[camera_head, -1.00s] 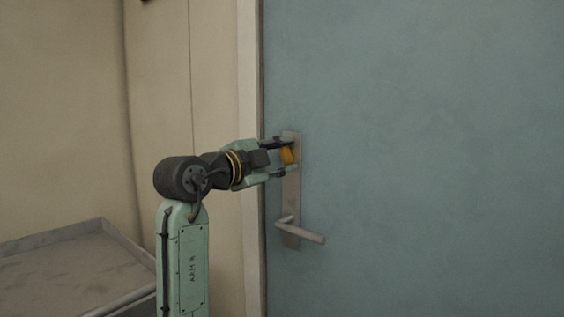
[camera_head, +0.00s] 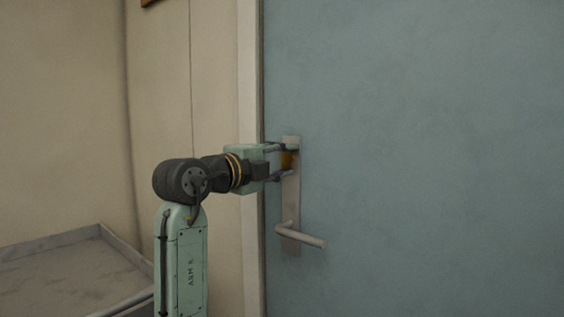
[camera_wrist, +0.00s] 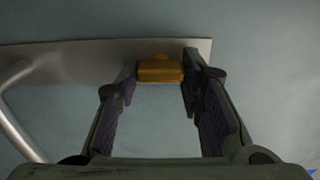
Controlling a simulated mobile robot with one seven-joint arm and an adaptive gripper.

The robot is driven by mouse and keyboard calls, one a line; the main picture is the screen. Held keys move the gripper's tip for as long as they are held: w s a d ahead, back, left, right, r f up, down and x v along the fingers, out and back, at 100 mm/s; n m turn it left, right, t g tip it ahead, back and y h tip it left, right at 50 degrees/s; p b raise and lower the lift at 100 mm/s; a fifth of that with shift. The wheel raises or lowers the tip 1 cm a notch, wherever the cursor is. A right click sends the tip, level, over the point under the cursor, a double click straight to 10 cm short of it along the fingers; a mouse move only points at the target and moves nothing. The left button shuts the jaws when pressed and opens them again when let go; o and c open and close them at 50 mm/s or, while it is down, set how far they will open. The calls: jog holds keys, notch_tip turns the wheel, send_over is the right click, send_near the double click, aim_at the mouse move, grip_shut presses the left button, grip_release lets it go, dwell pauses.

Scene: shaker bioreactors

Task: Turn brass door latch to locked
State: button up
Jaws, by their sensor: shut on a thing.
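The brass door latch (camera_head: 288,160) sits on the upper part of the metal door plate (camera_head: 291,206), partly hidden by my fingers in the head view. In the wrist view the latch (camera_wrist: 160,71) shows as a golden bar between my fingertips, lying across the gap from one to the other. My gripper (camera_head: 287,161) reaches the latch from the left and is shut on it. It also shows in the wrist view (camera_wrist: 160,76), with one finger at each end of the bar.
A lever handle (camera_head: 301,236) sticks out from the lower part of the plate, below my gripper. The blue-grey door (camera_head: 430,150) is flat and clear to the right. A grey tray-like surface (camera_head: 70,268) stands at the lower left.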

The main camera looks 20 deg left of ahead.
jog(key=o, duration=1.2)
jog(key=shift+c, duration=0.2)
jog(key=v, duration=1.2)
